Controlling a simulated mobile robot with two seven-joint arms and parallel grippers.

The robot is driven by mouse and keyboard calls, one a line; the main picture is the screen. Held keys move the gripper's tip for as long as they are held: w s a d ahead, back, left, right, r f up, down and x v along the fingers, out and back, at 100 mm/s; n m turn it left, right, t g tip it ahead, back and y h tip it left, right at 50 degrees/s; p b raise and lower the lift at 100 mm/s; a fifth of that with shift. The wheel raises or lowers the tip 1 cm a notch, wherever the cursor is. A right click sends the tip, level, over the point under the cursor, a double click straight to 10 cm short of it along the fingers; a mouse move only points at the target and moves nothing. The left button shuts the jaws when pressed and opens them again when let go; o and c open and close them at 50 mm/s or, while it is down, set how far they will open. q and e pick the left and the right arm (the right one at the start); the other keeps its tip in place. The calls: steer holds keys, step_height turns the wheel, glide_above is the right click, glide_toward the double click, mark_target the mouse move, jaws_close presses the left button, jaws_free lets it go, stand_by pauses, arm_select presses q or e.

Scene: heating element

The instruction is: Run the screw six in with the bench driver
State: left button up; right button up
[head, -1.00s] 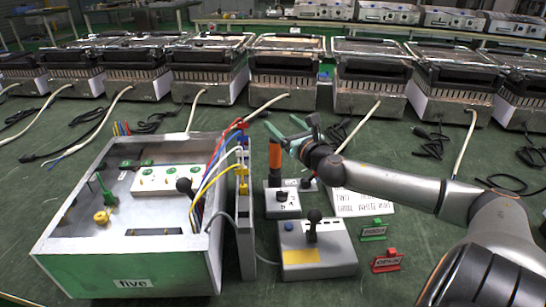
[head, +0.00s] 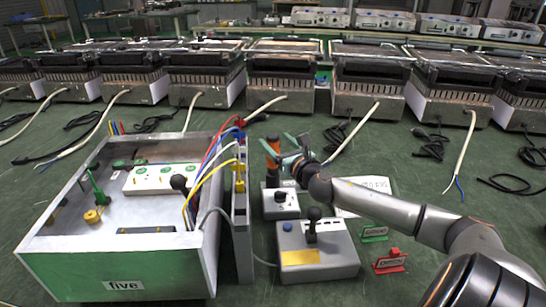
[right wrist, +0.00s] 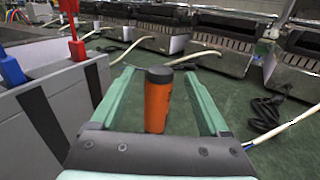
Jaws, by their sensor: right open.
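The bench driver, an orange cylinder with a dark top (head: 272,158), stands upright behind the grey control boxes in the head view. It also shows in the right wrist view (right wrist: 157,105), between the two green fingers. My right gripper (head: 279,146) is open, with a finger on each side of the driver; clear gaps show beside it in the right wrist view (right wrist: 160,74). A metal case marked "five" (head: 100,277) stands open at left, with a white terminal block (head: 160,179) inside. I cannot tell which screw is six. My left gripper is out of view.
A grey box with a black lever (head: 318,262) and a smaller knob box (head: 280,204) stand right of the case. Green (head: 374,233) and red (head: 389,262) signs stand nearby. Coloured wires arch over the case's right wall. Several heaters line the back.

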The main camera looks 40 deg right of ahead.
steer(key=shift+b+x, duration=0.35)
steer(key=shift+x, duration=2.3)
steer(key=shift+c, duration=0.4)
jaws_close()
steer(key=shift+r, duration=0.1)
